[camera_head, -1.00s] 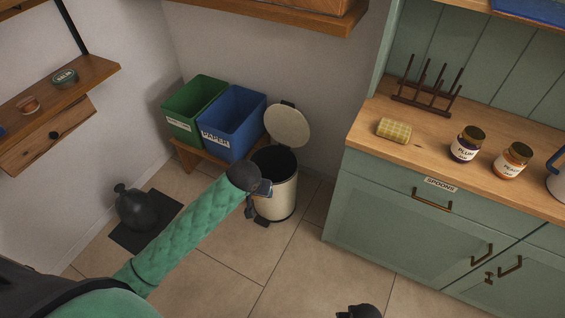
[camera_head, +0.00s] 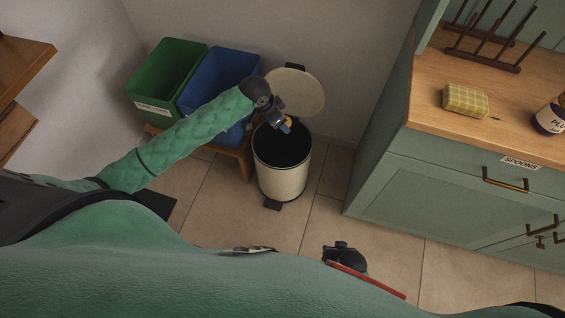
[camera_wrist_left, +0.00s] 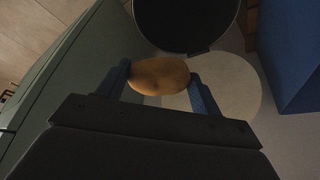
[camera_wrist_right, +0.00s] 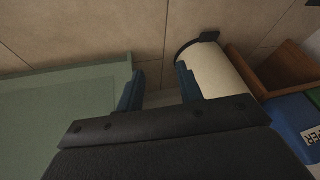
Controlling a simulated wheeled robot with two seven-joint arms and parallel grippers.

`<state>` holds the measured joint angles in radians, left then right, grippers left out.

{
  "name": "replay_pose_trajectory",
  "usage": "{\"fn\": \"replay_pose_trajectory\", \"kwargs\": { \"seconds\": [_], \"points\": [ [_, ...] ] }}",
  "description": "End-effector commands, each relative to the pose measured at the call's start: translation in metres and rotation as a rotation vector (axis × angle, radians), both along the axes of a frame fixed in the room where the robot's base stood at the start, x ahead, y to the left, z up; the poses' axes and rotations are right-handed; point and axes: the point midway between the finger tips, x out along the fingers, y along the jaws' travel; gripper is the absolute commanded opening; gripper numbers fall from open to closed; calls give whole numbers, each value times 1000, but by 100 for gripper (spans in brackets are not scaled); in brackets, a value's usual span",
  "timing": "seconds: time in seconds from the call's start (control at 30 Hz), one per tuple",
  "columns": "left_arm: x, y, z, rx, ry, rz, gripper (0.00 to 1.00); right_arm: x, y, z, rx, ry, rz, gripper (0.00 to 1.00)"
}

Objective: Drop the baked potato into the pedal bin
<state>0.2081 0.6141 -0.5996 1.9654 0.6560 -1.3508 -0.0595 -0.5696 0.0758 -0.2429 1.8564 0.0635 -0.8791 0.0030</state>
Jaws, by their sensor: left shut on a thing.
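The baked potato (camera_wrist_left: 160,76) is brown and oval, held between the two fingers of my left gripper (camera_wrist_left: 160,82) in the left wrist view. In the head view my left gripper (camera_head: 284,124) is over the open mouth of the pedal bin (camera_head: 282,178). The bin is cream with a dark inside, and its round lid (camera_head: 296,92) stands up at the back. The bin also shows in the right wrist view (camera_wrist_right: 217,70). My right gripper (camera_wrist_right: 158,90) is open and empty, its fingers apart; it shows dark near the bottom of the head view (camera_head: 343,254).
A green bin (camera_head: 166,80) and a blue bin (camera_head: 221,72) stand on a low wooden stand left of the pedal bin. A green cabinet (camera_head: 440,200) is to the right, with a yellow checked item (camera_head: 465,101) on its wooden top. Floor between is clear.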

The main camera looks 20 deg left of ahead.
Motion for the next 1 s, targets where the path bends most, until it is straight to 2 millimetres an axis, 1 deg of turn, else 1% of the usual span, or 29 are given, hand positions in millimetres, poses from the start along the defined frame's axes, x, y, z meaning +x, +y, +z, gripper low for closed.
{"fn": "replay_pose_trajectory", "kwargs": {
  "seconds": [0.03, 0.2, 0.33, 0.5, 0.6, 0.77, 0.87, 1.0],
  "points": [
    [7, 3, -22, 4, -2, -62, 42, 0, 6, -22, 14, -23, 0, 36],
    [24, 9, -57, 3, -2, -277, 42, 4, 24, -52, 62, -108, -2, 36],
    [35, 17, -78, 3, -1, -415, 42, 6, 36, -70, 94, -167, -5, 36],
    [47, 26, -94, 1, -3, -540, 42, 8, 46, -84, 126, -222, -10, 36],
    [50, 29, -99, 1, -1, -578, 42, 8, 50, -87, 137, -240, -12, 36],
    [52, 31, -103, 0, -1, -600, 42, 8, 52, -92, 144, -252, -14, 36],
    [51, 31, -109, -1, -1, -602, 42, 8, 52, -99, 143, -253, -15, 36],
    [51, 31, -123, -1, -1, -602, 42, 8, 51, -115, 143, -255, -16, 36]
  ]
}}
